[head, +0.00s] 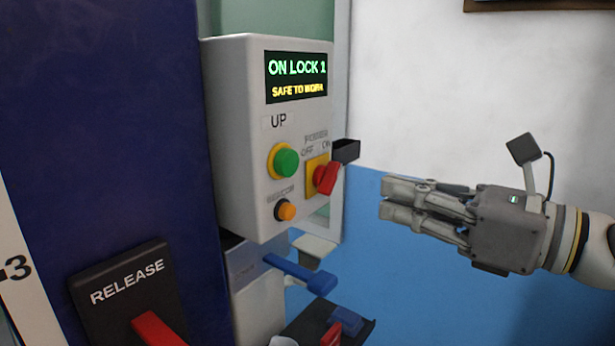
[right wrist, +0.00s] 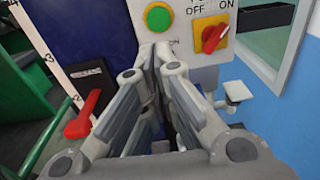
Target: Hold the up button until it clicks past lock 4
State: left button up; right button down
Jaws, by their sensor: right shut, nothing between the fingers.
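The green up button (head: 286,162) sits in a yellow ring under the label "UP" on the grey control box (head: 228,140). The display (head: 296,77) reads "ON LOCK 1" and "SAFE TO WORK". My right gripper (head: 384,200) is shut and empty, to the right of the box and apart from it, its fingers pointing left. In the right wrist view the green button (right wrist: 158,17) shows just beyond the fingertips (right wrist: 152,50). My left gripper is not in view.
A red power switch (head: 325,178) and an orange button (head: 286,210) are near the green button. A black plate marked "RELEASE" (head: 127,285) with a red lever (head: 157,329) is on the dark blue column (head: 100,120). A blue lever (head: 300,274) sticks out below the box.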

jog(key=p, duration=0.6)
send_near(291, 173)
jog(key=x, duration=0.6)
jog(key=shift+w+a+r, duration=0.1)
jog(key=shift+w+a, duration=0.1)
jog(key=shift+a, duration=0.15)
jog(key=shift+w+a, duration=0.15)
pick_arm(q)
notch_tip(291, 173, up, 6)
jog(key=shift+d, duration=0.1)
